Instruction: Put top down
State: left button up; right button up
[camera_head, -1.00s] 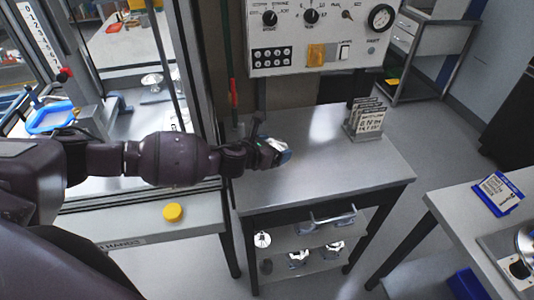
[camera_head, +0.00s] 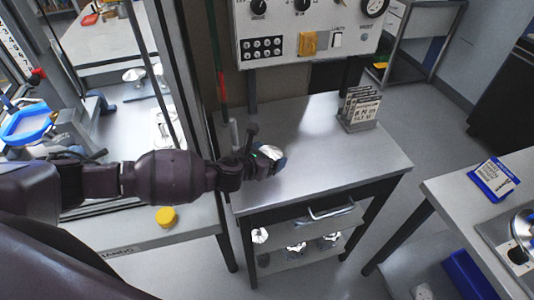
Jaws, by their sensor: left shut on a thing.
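My left gripper (camera_head: 258,163) reaches in from the left over the left part of the grey metal worktable (camera_head: 330,156). It is shut on a small, shiny, silver-white part (camera_head: 271,152), which looks like the top. The fingers hide much of this part. Its gap to the tabletop is hard to judge, and I cannot tell if it touches. My right gripper is not in view.
A card rack (camera_head: 360,108) stands at the table's back right. Shiny metal parts (camera_head: 296,248) sit on the shelf below. A control panel (camera_head: 305,30) hangs behind. A yellow button (camera_head: 166,217) is on the left ledge. The tabletop's middle is clear.

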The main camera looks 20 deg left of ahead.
pick_arm(q)
jog(key=o, duration=0.8)
jog(key=shift+f, duration=0.1)
jog(key=shift+o, duration=0.2)
jog(key=v, duration=1.2)
jog(key=shift+b, duration=0.3)
jog(key=shift+s, duration=0.1)
